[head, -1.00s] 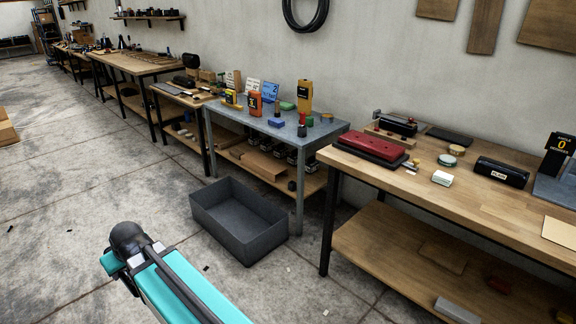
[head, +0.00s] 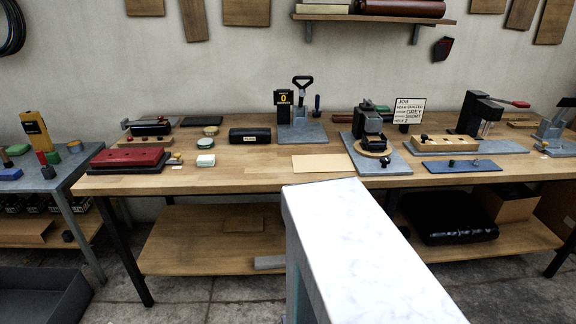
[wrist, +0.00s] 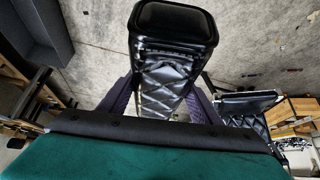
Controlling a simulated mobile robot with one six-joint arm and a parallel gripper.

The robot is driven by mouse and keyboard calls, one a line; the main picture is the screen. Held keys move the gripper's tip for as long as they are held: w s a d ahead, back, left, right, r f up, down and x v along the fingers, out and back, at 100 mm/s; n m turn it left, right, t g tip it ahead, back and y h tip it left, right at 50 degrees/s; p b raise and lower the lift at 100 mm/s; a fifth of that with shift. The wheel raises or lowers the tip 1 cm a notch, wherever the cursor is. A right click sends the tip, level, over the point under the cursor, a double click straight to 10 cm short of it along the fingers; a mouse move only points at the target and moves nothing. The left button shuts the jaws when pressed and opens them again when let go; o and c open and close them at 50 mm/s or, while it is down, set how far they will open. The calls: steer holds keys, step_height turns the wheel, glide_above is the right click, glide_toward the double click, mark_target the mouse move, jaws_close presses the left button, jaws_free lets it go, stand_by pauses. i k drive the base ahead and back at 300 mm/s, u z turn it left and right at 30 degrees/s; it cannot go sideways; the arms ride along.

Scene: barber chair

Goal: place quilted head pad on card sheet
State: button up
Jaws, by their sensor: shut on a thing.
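The black quilted head pad (wrist: 165,88) shows in the wrist view, with a smooth rounded black end at the top and shiny diamond stitching below. My gripper (wrist: 162,100) is shut on it, with one purple finger on each side. The pad is held off the floor. The gripper and pad do not show in the head view. The card sheet (head: 322,163) is a flat tan rectangle near the front edge of the wooden workbench (head: 245,178), and its visible top is bare.
A black device on a grey base (head: 368,140) stands right of the sheet, and a display stand (head: 300,125) behind it. A black roll (head: 249,135) lies to the left. In the wrist view, another black quilted thing (wrist: 245,108) is at the right. A pale foreground surface hides part of the lower bench.

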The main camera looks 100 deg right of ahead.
mark_target(322, 163)
steer(key=u, duration=0.05)
steer(key=k, duration=2.7)
steer(key=z, duration=1.55)
steer(key=i, duration=0.1)
steer(key=u, duration=0.65)
